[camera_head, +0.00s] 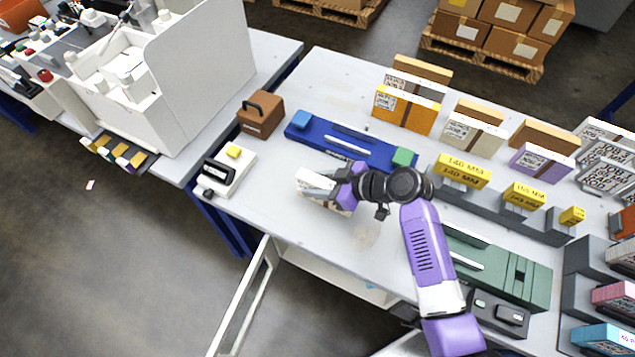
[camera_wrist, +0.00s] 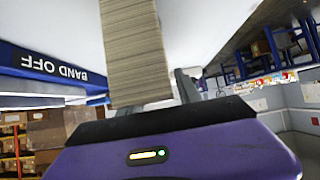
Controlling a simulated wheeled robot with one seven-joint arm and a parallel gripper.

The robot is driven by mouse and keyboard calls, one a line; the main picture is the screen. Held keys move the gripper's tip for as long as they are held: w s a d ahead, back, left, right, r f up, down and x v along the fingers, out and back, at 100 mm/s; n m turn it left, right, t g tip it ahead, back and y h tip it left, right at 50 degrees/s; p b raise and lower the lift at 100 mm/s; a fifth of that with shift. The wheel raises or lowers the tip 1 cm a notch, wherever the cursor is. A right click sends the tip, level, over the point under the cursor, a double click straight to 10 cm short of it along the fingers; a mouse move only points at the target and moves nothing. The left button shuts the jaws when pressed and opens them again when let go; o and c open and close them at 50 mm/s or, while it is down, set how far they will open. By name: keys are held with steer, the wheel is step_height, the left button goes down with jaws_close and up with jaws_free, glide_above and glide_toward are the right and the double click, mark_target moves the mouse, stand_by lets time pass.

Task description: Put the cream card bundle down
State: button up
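The cream card bundle (camera_head: 313,180) is at my gripper (camera_head: 335,186), over the white worktable just in front of the blue fixture in the head view. In the wrist view the bundle (camera_wrist: 135,50) is a thick stack of cream card edges standing between the fingers of my gripper (camera_wrist: 145,100). A dark finger is close against its right side; the left finger is mostly hidden. My gripper appears shut on the bundle. I cannot tell whether the bundle's underside touches the table.
The blue fixture (camera_head: 345,143) lies behind my gripper. A small white device (camera_head: 228,172) and a brown block with a handle (camera_head: 261,114) stand to the left. A grey rack with yellow labels (camera_head: 482,202) and a green fixture (camera_head: 505,266) are to the right. Bare table (camera_head: 275,207) lies left of the bundle.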

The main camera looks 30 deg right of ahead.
steer(key=shift+o, duration=0.4)
steer(key=shift+r, duration=0.2)
steer(key=b+v, duration=0.1)
steer(key=v, duration=1.1)
